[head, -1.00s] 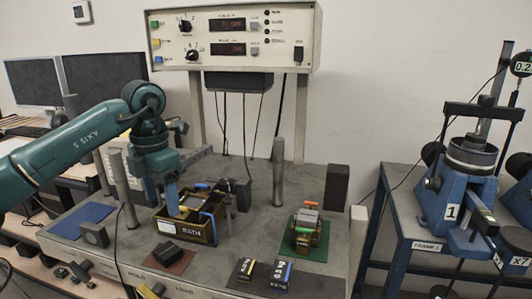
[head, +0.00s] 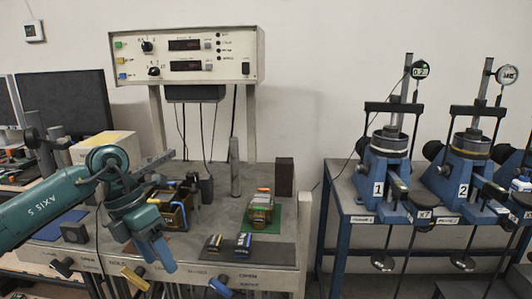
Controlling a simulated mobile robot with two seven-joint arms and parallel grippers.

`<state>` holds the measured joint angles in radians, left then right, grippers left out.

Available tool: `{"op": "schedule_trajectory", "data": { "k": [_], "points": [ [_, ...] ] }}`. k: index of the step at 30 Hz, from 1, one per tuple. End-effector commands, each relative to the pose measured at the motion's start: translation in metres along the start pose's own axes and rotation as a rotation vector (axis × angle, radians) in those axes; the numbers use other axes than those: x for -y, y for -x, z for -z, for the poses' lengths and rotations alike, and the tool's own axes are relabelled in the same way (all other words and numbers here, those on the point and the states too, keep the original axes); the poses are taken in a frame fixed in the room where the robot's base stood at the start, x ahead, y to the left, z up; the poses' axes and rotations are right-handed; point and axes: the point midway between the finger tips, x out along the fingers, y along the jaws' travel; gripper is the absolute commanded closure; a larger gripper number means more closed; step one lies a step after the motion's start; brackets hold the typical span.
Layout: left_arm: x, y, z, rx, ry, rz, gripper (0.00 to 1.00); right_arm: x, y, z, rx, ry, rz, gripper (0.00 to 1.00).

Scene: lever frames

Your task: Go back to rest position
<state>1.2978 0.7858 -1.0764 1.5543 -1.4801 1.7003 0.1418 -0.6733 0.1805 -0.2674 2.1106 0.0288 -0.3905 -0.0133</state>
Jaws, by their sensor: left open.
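My left arm comes in from the left, and its teal wrist hangs over the front left of the bench. My left gripper (head: 158,258) points down with blue fingers, in front of the bench's front edge. It is open and I see nothing between its fingers. The brass-coloured bath box (head: 175,215) stands behind and to the right of the gripper, apart from it, partly covered by my wrist. My right gripper is not in view.
The grey bench (head: 225,195) carries a control panel (head: 187,56) on posts, a small device on a green mat (head: 277,217), and small dark boxes (head: 243,240). Knobs (head: 134,278) stick out of its front. Blue lever frames 1 (head: 386,170) and 2 (head: 468,170) stand on a table at right.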

Motion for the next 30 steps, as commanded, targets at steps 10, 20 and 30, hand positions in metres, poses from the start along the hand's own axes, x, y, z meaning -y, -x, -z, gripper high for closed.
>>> {"op": "schedule_trajectory", "data": {
  "k": [10, 20, 30],
  "points": [
    [0.171, -0.087, -0.036, 0.302, 0.077, 0.866, 0.37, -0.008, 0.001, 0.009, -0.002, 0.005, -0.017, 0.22],
    [0.191, -0.076, -0.054, 0.644, 0.828, 1.592, 0.37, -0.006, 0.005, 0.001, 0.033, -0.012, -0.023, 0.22],
    [0.088, -0.184, 0.034, 0.786, 2.12, 1.719, 0.37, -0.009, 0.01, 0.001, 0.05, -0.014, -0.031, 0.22]
  ]
}}
